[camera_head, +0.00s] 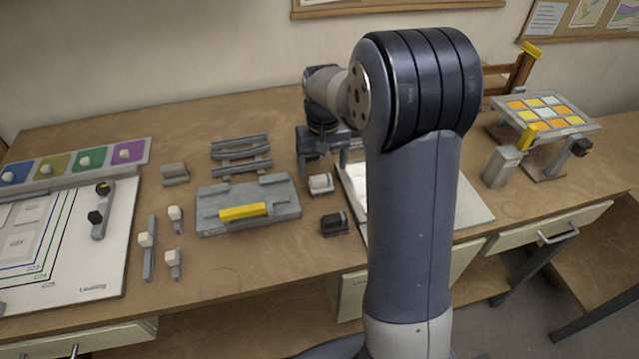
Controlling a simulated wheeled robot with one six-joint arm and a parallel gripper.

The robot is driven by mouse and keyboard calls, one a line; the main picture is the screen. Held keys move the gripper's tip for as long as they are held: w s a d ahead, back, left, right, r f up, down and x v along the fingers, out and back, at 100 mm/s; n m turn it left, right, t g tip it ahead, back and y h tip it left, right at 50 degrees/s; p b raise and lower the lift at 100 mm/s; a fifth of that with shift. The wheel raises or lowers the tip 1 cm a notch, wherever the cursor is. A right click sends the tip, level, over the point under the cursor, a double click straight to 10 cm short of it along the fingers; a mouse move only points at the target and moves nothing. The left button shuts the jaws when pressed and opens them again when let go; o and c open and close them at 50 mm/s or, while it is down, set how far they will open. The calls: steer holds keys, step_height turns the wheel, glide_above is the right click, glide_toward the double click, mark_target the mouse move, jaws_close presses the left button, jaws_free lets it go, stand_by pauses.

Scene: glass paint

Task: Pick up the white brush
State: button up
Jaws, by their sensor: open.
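A small white block-like piece (320,183) sits in a grey holder on the wooden table; it looks like the white brush, but it is too small to be sure. My gripper (322,160) is above and just behind it, pointing down, open and apart from it. My arm hides part of the gripper and the area to its right. A similar black piece (333,222) sits in a holder in front of the white one.
A grey fixture with a yellow bar (243,212) stands left of the white piece. Grey racks (240,153) lie behind it. Several white-topped tools (146,240) stand further left. A colored tile panel (545,112) is at right. Bare table lies along the front edge.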

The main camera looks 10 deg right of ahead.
mark_target(321, 178)
steer(key=f, duration=0.2)
steer(key=f+p, duration=0.1)
steer(key=f, duration=0.2)
steer(key=shift+s+a+f, duration=0.1)
steer(key=shift+s+a, duration=0.05)
steer(key=shift+a, duration=0.05)
steer(key=c, duration=1.1)
step_height(321, 178, up, 10)
steer(key=shift+r+b, duration=0.1)
steer(key=shift+b, duration=0.45)
